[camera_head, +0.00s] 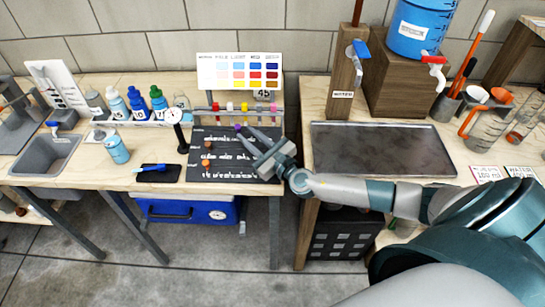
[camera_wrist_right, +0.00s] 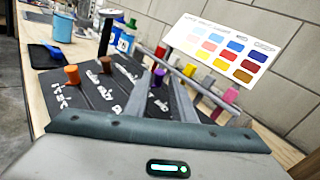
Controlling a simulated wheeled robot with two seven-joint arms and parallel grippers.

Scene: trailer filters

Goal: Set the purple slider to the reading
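The purple slider (camera_head: 238,127) is a small knob near the top edge of a black board (camera_head: 210,178) with white markings. In the right wrist view the purple slider (camera_wrist_right: 157,80) shows between and beyond my right fingers. My right gripper (camera_head: 242,134) reaches over the board from the right, its fingertips close to the purple slider. In the wrist view the right gripper (camera_wrist_right: 160,74) has its fingers apart with nothing clearly held. I cannot tell whether they touch the slider. A small card (camera_head: 264,94) appears to read 45. A round dial (camera_head: 174,115) stands left of the board. My left gripper is not in view.
Brown knobs (camera_wrist_right: 72,74) sit on the same board. A rack with coloured pieces (camera_head: 230,106) and a colour chart (camera_head: 239,72) stand behind it. Bottles (camera_head: 138,102) stand left. A gap separates this bench from the right one with a dark tray (camera_head: 380,148).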

